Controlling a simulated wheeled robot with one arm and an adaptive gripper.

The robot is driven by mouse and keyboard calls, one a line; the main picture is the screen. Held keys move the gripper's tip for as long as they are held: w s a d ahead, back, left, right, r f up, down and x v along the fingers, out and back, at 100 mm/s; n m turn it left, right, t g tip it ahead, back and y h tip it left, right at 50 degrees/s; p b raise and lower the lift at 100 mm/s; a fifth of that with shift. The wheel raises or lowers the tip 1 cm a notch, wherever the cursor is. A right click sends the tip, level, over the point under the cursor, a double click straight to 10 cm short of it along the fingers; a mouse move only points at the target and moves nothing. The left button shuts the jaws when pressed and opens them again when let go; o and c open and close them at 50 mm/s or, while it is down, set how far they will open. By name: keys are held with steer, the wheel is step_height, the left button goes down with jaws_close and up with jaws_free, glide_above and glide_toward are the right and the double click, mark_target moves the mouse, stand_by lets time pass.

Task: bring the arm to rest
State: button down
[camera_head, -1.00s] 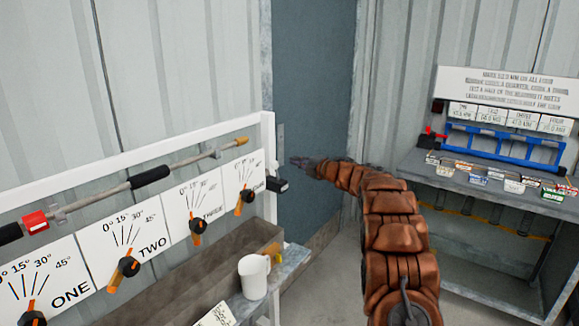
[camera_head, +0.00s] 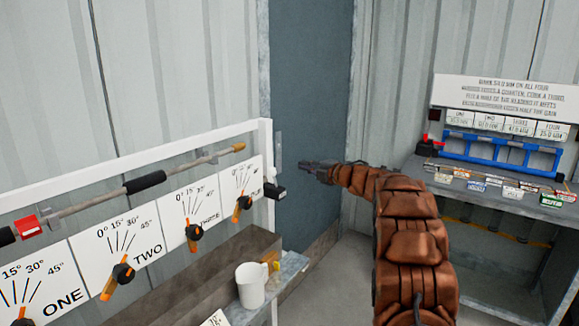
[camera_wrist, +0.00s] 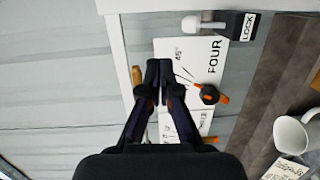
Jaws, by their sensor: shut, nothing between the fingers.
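My gripper (camera_head: 306,166) is at the end of my brown arm, in the middle of the head view, in front of the dark blue-grey door panel. It points left toward the end of the white panel frame and is apart from it in that view. In the wrist view my gripper (camera_wrist: 159,66) has its two dark fingers together with nothing between them. The card FOUR (camera_wrist: 213,62) and its orange-handled knob (camera_wrist: 209,94) show beyond and to the right of the fingertips. My arm is bent and raised.
A white frame (camera_head: 266,150) carries dial cards ONE to FOUR and a long bar (camera_head: 95,205). A white mug (camera_head: 251,284) stands on the ledge below. At right, a grey bench (camera_head: 480,195) holds a blue rack (camera_head: 500,150) and several small labelled blocks. Floor is open between.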

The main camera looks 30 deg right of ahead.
steer(key=s+a+r+m+g+h, duration=0.1)
steer(key=s+r+m+h, duration=0.3)
steer(key=r+m+h, duration=0.5)
steer(key=s+a+f+m+g+y, duration=0.1)
steer(key=s+a+f+m+g, duration=0.3)
steer(key=s, duration=1.4)
steer(key=s+a+f+m+g+y, duration=0.1)
steer(key=s+a+f+m+g, duration=0.3)
steer(key=s+a+f+g, duration=0.3)
steer(key=s+a+f+m+g+y, duration=0.1)
steer(key=s+a+f+m+g, duration=0.3)
steer(key=s+a+f, duration=0.8)
steer(key=s+a+g, duration=0.1)
steer(key=s+a, duration=0.3)
steer(key=s, duration=0.5)
steer(key=s+a+g, duration=0.1)
steer(key=s+a, duration=0.3)
steer(key=s, duration=0.5)
steer(key=shift+f+m+y, duration=0.15)
steer(key=shift+m+y, duration=0.15)
steer(key=shift+m, duration=0.1)
steer(key=shift+s, duration=0.1)
